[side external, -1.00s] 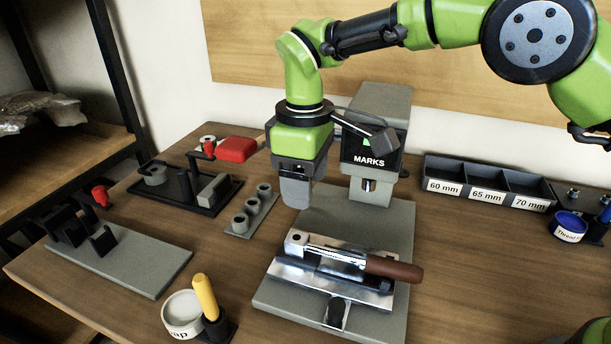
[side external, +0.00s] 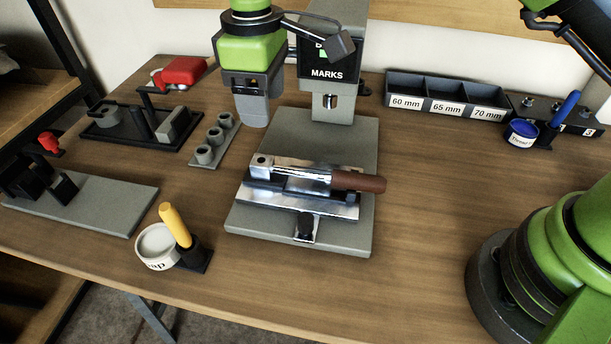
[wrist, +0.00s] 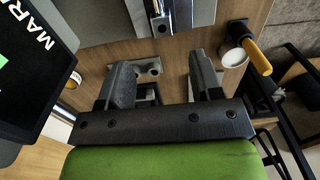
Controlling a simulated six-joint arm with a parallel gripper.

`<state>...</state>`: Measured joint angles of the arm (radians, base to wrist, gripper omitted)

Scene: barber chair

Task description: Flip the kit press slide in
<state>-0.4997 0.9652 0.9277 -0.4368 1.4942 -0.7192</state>
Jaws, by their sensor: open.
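The press marked MARKS (side external: 330,60) stands on a grey base plate at the back middle of the bench. Its metal slide (side external: 325,208) sits on the front of the plate, clear of the press head, with a black knob (side external: 306,226) at the front. A piece with a brown handle (side external: 358,181) lies across the slide, handle to the right. My gripper (side external: 253,120) hangs fingers down, left of the press head and behind the slide, apart from both. In the wrist view my gripper (wrist: 161,70) is open and empty.
A row of grey cups (side external: 213,141) stands left of the plate. A black fixture with a red handle (side external: 183,71) is farther left. A tub with a yellow-handled tool (side external: 175,224) stands front left. Labelled bins (side external: 446,95) sit back right. The bench right of the plate is clear.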

